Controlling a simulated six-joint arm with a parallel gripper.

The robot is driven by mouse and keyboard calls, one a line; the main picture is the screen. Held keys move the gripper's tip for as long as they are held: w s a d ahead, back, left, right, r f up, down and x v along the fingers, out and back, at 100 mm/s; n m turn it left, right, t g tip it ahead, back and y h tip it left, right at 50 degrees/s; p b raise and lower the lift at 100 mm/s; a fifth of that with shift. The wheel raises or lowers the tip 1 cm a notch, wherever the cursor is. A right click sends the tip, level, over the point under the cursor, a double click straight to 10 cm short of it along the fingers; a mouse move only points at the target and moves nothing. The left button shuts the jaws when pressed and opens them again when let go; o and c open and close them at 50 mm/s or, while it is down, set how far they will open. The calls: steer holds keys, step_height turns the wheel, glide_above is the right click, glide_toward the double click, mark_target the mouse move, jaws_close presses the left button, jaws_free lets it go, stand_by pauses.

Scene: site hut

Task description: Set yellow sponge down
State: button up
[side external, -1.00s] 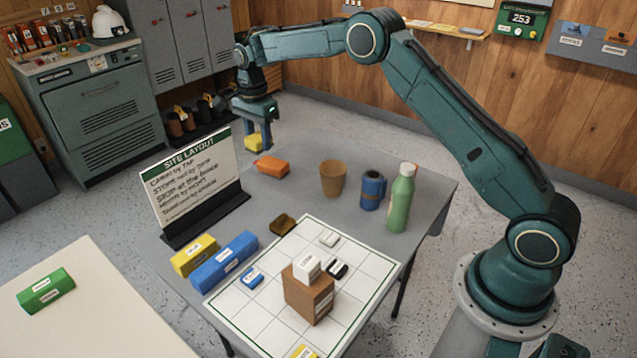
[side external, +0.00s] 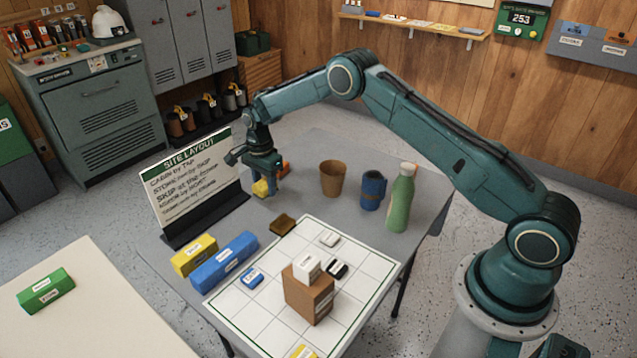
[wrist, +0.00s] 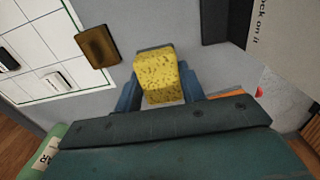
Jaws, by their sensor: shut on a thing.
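The yellow sponge (side external: 260,189) is between the fingers of my gripper (side external: 265,183), low over the grey table, in front of the right part of the sign board. In the wrist view the pitted yellow sponge (wrist: 160,72) sits between the two blue-grey fingers, with my gripper (wrist: 160,92) shut on it. I cannot tell whether its underside touches the table.
The SITE LAYOUT sign (side external: 196,180) stands close on the left. An orange block (side external: 285,168) is partly hidden behind my gripper. A brown piece (side external: 282,224) lies in front, by the white gridded board (side external: 235,300). A brown cup (side external: 333,178), blue can (side external: 372,190) and green bottle (side external: 400,198) stand right.

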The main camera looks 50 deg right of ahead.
mark_target(268, 208)
steer(key=shift+f, duration=0.5)
steer(key=shift+f, duration=2.1)
steer(key=shift+f, duration=0.2)
steer(key=o, duration=0.9)
steer(key=shift+o, duration=0.2)
steer(key=shift+r, duration=0.15)
step_height(268, 208, up, 12)
steer(key=shift+f, duration=0.1)
